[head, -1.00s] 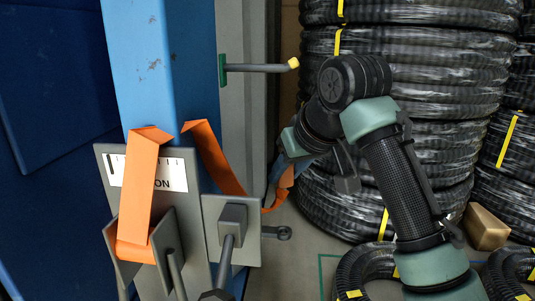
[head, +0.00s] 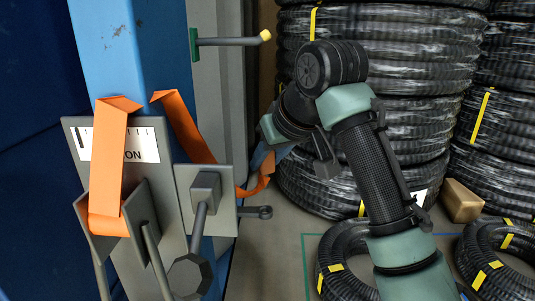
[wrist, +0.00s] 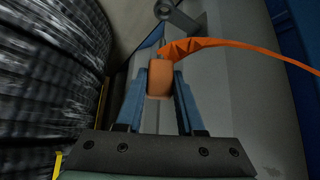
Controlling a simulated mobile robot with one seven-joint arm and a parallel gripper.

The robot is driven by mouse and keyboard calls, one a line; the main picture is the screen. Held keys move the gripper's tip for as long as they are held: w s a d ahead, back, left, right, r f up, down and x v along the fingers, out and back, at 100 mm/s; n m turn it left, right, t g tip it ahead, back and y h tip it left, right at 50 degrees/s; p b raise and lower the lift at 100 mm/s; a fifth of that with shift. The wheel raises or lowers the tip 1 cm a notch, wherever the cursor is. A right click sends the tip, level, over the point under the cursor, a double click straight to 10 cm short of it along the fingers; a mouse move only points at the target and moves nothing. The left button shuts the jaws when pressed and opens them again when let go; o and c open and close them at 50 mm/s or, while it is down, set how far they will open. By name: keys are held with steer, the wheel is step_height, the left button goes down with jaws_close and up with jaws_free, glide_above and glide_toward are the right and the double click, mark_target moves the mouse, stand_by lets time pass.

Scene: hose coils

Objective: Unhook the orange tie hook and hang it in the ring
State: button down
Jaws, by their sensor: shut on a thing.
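The orange tie (head: 108,165) is a flat strap folded over a grey plate on the blue post. Its other run (head: 185,130) drops right and curves toward my gripper (head: 260,168). In the wrist view, my gripper's blue fingers (wrist: 161,82) are shut on the strap's orange block-like end (wrist: 159,68); the strap (wrist: 240,44) trails right from it. The hook's shape is not clear. A small grey ring (head: 265,212) on a short arm juts from a grey bracket, just below the held end. It also shows in the wrist view (wrist: 163,37), beyond the fingertips.
A grey peg (head: 230,41) with a yellow tip juts from the post above. A grey knob (head: 190,277) on a bar stands lower left. Stacked black hose coils (head: 380,90) rise behind my arm. A cardboard box (head: 462,201) and loose coils (head: 345,258) lie right.

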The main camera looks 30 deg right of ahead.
mark_target(269, 174)
steer(key=shift+w+f+b, duration=0.2)
steer(key=shift+f+b, duration=0.05)
steer(key=shift+f, duration=0.35)
steer(key=shift+w+f+b, duration=0.15)
steer(key=shift+f+b, duration=0.1)
steer(key=shift+f, duration=0.35)
steer(key=shift+s+f+b, duration=0.2)
steer(key=shift+f+b, duration=0.3)
steer(key=shift+f, duration=0.3)
steer(key=shift+w, duration=0.1)
steer(key=shift+f+b, duration=1.15)
steer(key=shift+f, duration=1.2)
steer(key=shift+c, duration=1.6)
jaws_free()
steer(key=shift+r, duration=0.1)
steer(key=shift+s+r, duration=0.15)
steer(key=shift+s, duration=0.05)
